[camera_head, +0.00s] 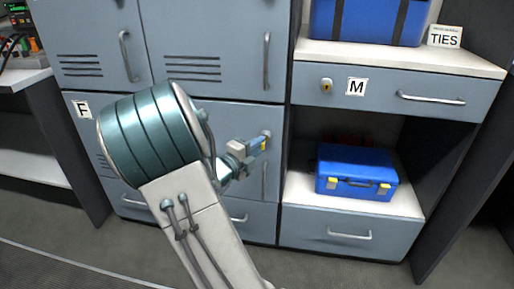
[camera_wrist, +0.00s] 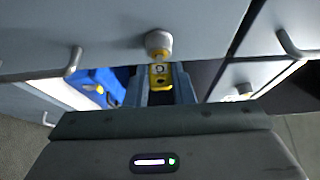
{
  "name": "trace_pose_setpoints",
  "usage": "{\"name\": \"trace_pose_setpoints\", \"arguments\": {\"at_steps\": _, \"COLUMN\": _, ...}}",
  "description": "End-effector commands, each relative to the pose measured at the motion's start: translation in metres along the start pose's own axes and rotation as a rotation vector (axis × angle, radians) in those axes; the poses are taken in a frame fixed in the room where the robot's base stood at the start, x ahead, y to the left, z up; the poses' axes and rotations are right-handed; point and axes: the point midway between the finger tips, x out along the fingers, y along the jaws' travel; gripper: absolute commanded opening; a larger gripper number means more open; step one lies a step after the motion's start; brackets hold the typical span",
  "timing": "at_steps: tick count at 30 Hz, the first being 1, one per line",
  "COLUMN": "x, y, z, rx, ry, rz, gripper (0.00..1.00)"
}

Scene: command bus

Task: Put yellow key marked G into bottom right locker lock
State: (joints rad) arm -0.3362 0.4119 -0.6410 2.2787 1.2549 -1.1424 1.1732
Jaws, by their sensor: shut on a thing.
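The yellow key marked G (camera_wrist: 160,75) is between the two fingers of my gripper (camera_wrist: 162,88) in the wrist view. The locker lock (camera_wrist: 158,42), a round knob, is directly beyond the key. The key is lined up with it, and its far end meets or nearly meets the lock; I cannot tell whether it is inserted. In the head view my gripper (camera_head: 258,145) is at the upper right of the bottom right locker door (camera_head: 272,117), close to the lock (camera_head: 266,134). My arm covers much of this door's left part.
A drawer marked M (camera_head: 372,88) with its own lock (camera_head: 326,85) is to the right. A blue case (camera_head: 355,172) sits on the shelf below it. The locker's vertical handle (camera_head: 264,182) is just below my gripper. A locker marked F (camera_head: 83,110) is at left.

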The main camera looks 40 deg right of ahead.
Motion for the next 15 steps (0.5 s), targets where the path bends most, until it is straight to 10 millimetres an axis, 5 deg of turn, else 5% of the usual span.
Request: {"name": "trace_pose_setpoints", "arguments": {"at_steps": 15, "x": 0.0056, "y": 0.0002, "z": 0.0031, "rx": 0.0, "ry": 0.0, "rz": 0.0, "gripper": 0.05}}
